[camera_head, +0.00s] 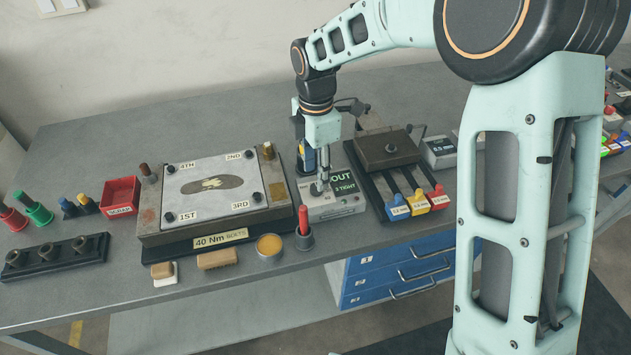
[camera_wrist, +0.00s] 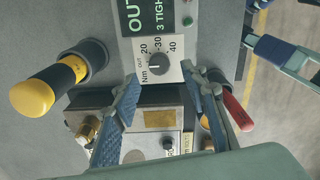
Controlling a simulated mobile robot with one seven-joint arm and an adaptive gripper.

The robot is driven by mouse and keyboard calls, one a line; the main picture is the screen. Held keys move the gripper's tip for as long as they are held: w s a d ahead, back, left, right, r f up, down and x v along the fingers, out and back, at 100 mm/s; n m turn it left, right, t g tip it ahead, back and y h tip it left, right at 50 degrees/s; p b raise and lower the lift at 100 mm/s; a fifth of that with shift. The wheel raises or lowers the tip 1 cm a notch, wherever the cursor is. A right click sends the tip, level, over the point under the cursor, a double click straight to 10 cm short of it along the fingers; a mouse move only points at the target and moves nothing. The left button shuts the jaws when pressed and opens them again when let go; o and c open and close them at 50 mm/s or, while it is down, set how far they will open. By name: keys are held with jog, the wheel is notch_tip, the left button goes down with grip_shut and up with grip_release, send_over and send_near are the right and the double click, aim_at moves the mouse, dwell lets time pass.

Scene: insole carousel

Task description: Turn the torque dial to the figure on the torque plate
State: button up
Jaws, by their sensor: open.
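The torque dial (camera_wrist: 160,64) is a small dark round knob on a white scale marked OUT, 20, 30, 40 and Nm, in the wrist view. I cannot tell for sure where its pointer stands. It sits on a grey control box (camera_head: 345,209) with a green display reading OUT and 3 TIGHT (camera_head: 342,182). My gripper (camera_head: 320,190) points down over this box and hides the dial in the head view. In the wrist view my gripper (camera_wrist: 161,76) is open, its blue-padded fingers on either side of the dial, nothing held. The torque plate (camera_head: 220,238) reads 40 Nm BOLTS.
A fixture (camera_head: 157,238) with an insole-shaped piece and numbered corners stands left of the box. A red-handled tool (camera_head: 304,221) stands close in front. A yellow-capped driver (camera_wrist: 42,92) stands beside the box. A dark block with coloured tags (camera_head: 388,150) is to the right.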

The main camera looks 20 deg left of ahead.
jog(key=shift+f, duration=2.3)
grip_shut()
